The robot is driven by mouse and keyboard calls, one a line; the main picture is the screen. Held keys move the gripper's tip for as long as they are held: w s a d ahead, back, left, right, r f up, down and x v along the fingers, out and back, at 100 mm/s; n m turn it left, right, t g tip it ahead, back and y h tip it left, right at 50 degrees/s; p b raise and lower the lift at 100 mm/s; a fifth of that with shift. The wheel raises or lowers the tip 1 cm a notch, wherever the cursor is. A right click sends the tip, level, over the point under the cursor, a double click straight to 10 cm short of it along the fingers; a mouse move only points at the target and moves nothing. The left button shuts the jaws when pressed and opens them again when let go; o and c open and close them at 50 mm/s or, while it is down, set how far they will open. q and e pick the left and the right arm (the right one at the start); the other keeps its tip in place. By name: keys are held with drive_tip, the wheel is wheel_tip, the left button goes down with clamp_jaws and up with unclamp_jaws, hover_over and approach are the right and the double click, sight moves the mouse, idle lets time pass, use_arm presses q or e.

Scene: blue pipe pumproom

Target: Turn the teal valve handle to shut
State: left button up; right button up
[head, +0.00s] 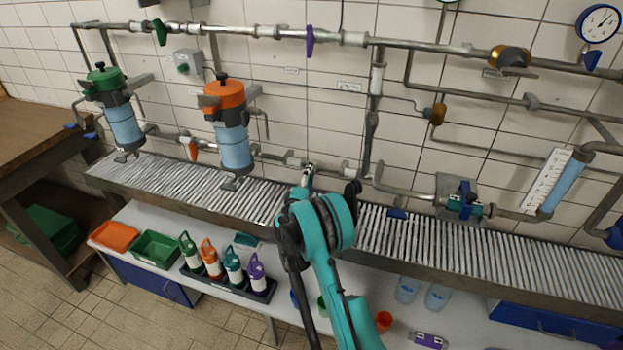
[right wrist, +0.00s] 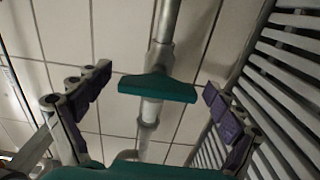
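The teal valve handle (right wrist: 158,87) shows in the right wrist view as a flat bar lying crosswise over a grey pipe (right wrist: 168,22). I cannot make it out in the head view, where my right gripper and arm cover part of the low pipe. My right gripper (head: 309,174) is at that pipe, just above the slatted drain. In the right wrist view its two purple-padded fingers (right wrist: 157,80) stand apart, one on each side of the handle, with gaps showing between handle and pads. My left gripper is not in view.
The slatted drain (head: 450,240) runs close below the pipe. Filter housings with green (head: 103,80) and orange (head: 224,95) tops stand to the left. A blue-handled valve (head: 464,203) is to the right. Bottles (head: 233,264) and trays sit on the shelf below.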

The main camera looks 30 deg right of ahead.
drive_tip(key=shift+a, duration=0.1)
drive_tip(key=v, duration=1.2)
drive_tip(key=s+a+r+m+g+y, duration=0.3)
drive_tip(key=s+a+r+m+y, duration=0.15)
drive_tip(key=s+r, duration=0.4)
drive_tip(key=s+a+m+y, duration=0.1)
drive_tip(key=s+a+y, duration=0.3)
drive_tip(key=s+a, duration=0.3)
drive_tip(key=s+a+f+m+g+y, duration=0.1)
drive_tip(key=s+a+y, duration=0.4)
drive_tip(key=s, duration=1)
drive_tip(key=shift+a+f+m, duration=0.25)
drive_tip(key=shift+a+m, duration=0.4)
drive_tip(key=shift+a, duration=0.55)
